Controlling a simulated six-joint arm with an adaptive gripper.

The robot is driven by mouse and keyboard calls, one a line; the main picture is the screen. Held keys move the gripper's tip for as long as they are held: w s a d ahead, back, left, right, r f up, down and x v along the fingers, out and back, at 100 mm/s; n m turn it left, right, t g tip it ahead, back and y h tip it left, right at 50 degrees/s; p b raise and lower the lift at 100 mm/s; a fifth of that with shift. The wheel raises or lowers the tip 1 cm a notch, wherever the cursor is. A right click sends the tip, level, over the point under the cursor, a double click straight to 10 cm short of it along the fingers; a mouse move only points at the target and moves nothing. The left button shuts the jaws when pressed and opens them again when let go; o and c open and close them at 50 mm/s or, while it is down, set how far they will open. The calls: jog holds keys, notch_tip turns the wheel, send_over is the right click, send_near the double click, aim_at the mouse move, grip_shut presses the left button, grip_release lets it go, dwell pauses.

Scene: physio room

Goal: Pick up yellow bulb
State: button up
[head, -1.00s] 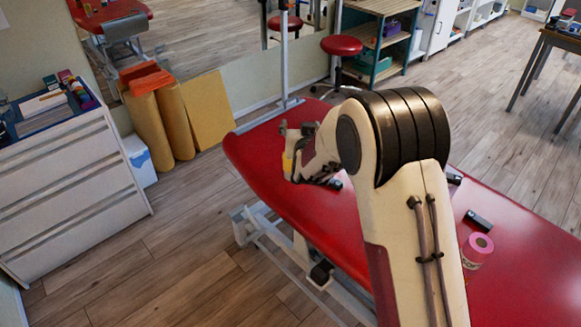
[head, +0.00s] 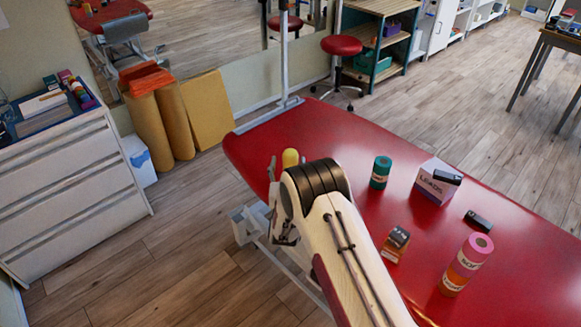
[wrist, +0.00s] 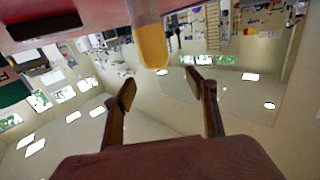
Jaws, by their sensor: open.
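The yellow bulb (head: 290,158) stands on the red treatment table (head: 330,125), near its left edge, its lower part hidden behind my arm. In the wrist view, which looks upside down, the yellow bulb (wrist: 152,45) hangs from the top with a paler part above it. My gripper (wrist: 160,80) is open and empty. Its two fingers point towards the bulb from below in that picture, one to each side of it, with a visible gap. In the head view my gripper is mostly hidden by my own arm.
To the right on the table are a green roll (head: 380,172), a white box (head: 433,184) with a black item on it, a small orange-brown box (head: 396,244), a black item (head: 478,220) and stacked pink and orange rolls (head: 466,264). Floor lies left of the table.

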aim_at(290, 160)
jog(key=shift+s+a+f, duration=0.1)
jog(key=shift+s+f, duration=0.05)
jog(key=shift+f, duration=0.35)
jog(key=shift+s+f, duration=0.15)
jog(key=shift+f, duration=0.35)
jog(key=shift+w, duration=1.3)
jog(key=shift+w, duration=0.1)
jog(key=shift+w+d, duration=0.2)
jog(key=shift+w, duration=0.55)
jog(key=shift+w+d, duration=0.2)
jog(key=shift+w, duration=1.55)
